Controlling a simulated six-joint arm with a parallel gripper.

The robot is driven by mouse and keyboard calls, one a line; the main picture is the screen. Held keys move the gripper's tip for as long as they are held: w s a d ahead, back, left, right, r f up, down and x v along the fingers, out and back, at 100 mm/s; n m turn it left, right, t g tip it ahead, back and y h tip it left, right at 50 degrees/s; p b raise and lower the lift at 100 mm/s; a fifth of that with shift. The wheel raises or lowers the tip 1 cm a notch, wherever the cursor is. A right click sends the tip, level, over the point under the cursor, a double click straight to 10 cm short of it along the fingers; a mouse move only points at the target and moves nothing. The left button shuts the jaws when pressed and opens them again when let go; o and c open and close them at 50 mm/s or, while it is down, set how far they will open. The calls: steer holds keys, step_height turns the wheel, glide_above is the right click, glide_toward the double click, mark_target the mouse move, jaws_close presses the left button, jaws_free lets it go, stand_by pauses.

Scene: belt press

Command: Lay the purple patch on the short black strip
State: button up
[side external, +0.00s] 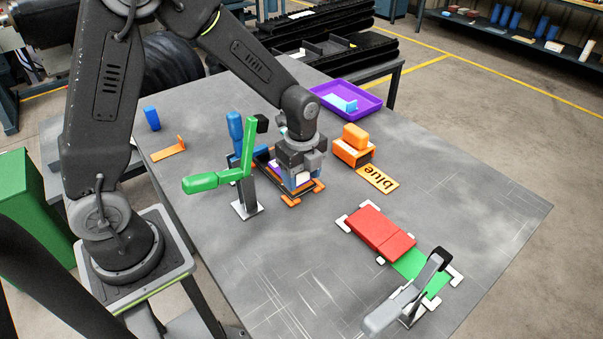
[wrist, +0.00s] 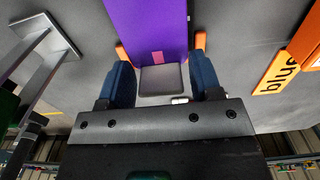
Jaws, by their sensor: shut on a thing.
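The purple patch (wrist: 145,25) runs away from my gripper in the wrist view, with a small pink square near its near end. A dark grey block at that end sits between the blue fingertips of my gripper (wrist: 163,82). In the side view my gripper (side external: 299,180) is low over the orange-cornered fixture, and a little purple patch (side external: 273,170) shows beside it. The short black strip (side external: 264,158) shows only as a dark edge in this fixture; the gripper and patch hide the rest. I cannot tell whether patch and strip touch.
A green-handled clamp (side external: 243,185) stands close left of my gripper. An orange block (side external: 354,147) and a "blue" label (side external: 377,179) lie right. A purple tray (side external: 350,110) is behind. A red and green strip (side external: 380,232) with a grey clamp (side external: 405,300) lies in front.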

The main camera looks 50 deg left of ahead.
steer(key=shift+f, duration=0.6)
steer(key=o, duration=1)
step_height(320, 180, up, 14)
stand_by(0.5)
steer(key=s+r+n+t, duration=0.2)
steer(key=s+r+n, duration=0.1)
steer(key=s+n, duration=0.5)
steer(key=s+r+n+t, duration=0.3)
steer(key=s+n, duration=0.5)
steer(key=n, duration=0.2)
steer(key=shift+s+d+t, duration=0.3)
steer(key=shift+s, duration=0.05)
